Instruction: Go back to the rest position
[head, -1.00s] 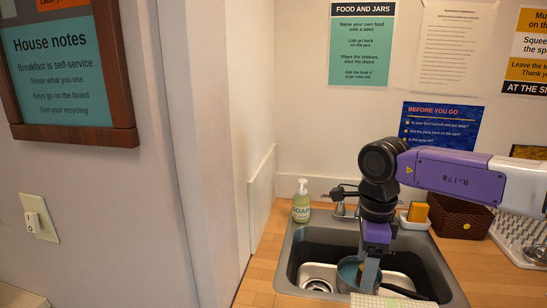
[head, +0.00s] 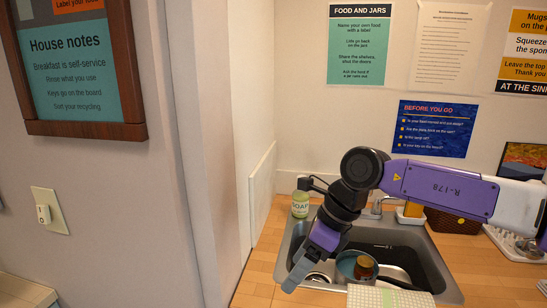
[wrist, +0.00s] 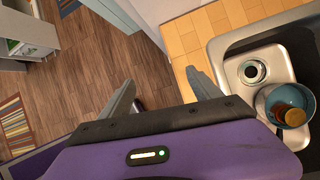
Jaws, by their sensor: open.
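My gripper (head: 296,278) is over the left part of the sink, tilted down to the left in the head view. In the wrist view its two fingers (wrist: 160,80) are spread apart with nothing between them, and the floor and counter edge show beyond. An amber-brown object (head: 364,266) is inside the pan. Pan (wrist: 275,92) and brown object (wrist: 292,114) also show at the right of the wrist view, clear of the fingers.
The steel sink (head: 440,272) is set in a wooden counter (head: 262,262). A soap bottle (head: 300,204), a tap (head: 378,203), a dark basket (head: 452,221) and a white rack (head: 515,243) stand behind it. A checked cloth (head: 385,298) lies at the front edge. A wall borders the left.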

